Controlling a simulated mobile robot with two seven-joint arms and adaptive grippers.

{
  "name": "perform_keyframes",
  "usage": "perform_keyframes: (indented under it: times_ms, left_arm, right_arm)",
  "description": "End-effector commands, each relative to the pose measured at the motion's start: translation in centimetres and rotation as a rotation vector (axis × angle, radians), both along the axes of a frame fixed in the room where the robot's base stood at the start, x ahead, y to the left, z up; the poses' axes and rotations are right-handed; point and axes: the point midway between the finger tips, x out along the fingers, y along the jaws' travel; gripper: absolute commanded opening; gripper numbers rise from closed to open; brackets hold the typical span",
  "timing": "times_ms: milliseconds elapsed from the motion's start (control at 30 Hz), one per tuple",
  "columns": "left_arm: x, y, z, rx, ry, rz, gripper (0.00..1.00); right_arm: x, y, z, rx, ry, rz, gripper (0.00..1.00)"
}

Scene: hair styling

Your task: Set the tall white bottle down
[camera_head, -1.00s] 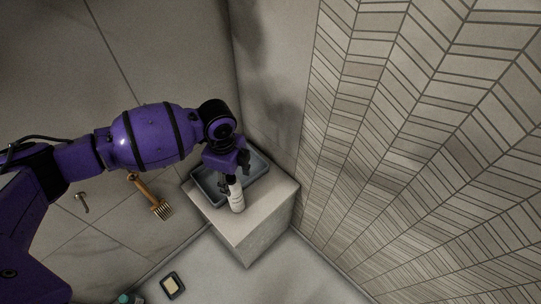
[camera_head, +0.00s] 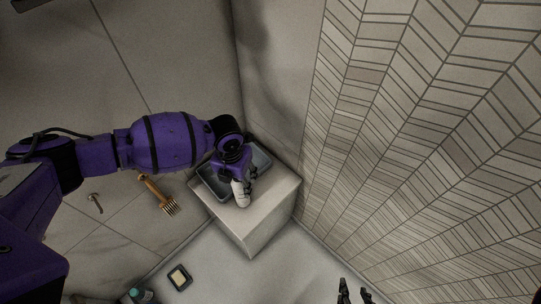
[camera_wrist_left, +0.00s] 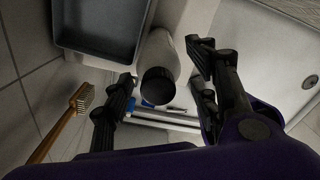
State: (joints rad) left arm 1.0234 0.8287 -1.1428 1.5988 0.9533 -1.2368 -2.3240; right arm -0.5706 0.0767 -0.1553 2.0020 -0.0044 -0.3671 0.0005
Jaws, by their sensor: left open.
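The tall white bottle (camera_head: 241,195) is on the pale block, at the front edge of the grey tray. In the left wrist view the bottle (camera_wrist_left: 163,50) shows its black cap toward the camera. My left gripper (camera_head: 244,180) is above the bottle and hides part of it in the head view. In the wrist view the left gripper (camera_wrist_left: 160,66) has its fingers spread on either side of the bottle, with gaps showing. My right gripper (camera_head: 354,288) shows at the bottom edge, with its fingers apart and nothing between them.
The grey tray (camera_head: 212,182) lies on the pale block (camera_head: 262,222) against the tiled wall (camera_head: 410,140). A wooden brush (camera_head: 157,195) and a small tool (camera_head: 96,202) lie left of it. A small dark dish (camera_head: 180,277) and a teal-topped item (camera_head: 135,294) are lower left.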

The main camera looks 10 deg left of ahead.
Motion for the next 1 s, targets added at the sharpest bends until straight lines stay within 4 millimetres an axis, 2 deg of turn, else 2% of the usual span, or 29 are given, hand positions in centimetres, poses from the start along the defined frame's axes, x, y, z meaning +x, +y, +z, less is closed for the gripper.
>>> perform_keyframes:
  times_ms: [400, 700, 767, 1000]
  left_arm:
    - [0.6, 0.4, -5.7, 0.001, 0.005, 0.004, 0.54]
    - [0.7, 0.5, -6.3, 0.002, 0.003, 0.004, 0.54]
    - [0.7, 0.5, -6.3, 0.002, 0.003, 0.004, 0.48]
    - [0.7, 0.5, -6.2, 0.002, 0.003, 0.004, 0.17]
  right_arm:
    - [-0.3, -0.1, -0.4, -0.002, 0.009, 0.002, 0.36]
    - [0.6, 0.1, -0.1, -0.001, -0.007, 0.006, 0.36]
    - [0.7, 0.1, -0.1, -0.001, -0.009, 0.006, 0.36]
    - [0.6, 0.1, -0.1, -0.001, -0.007, 0.005, 0.36]
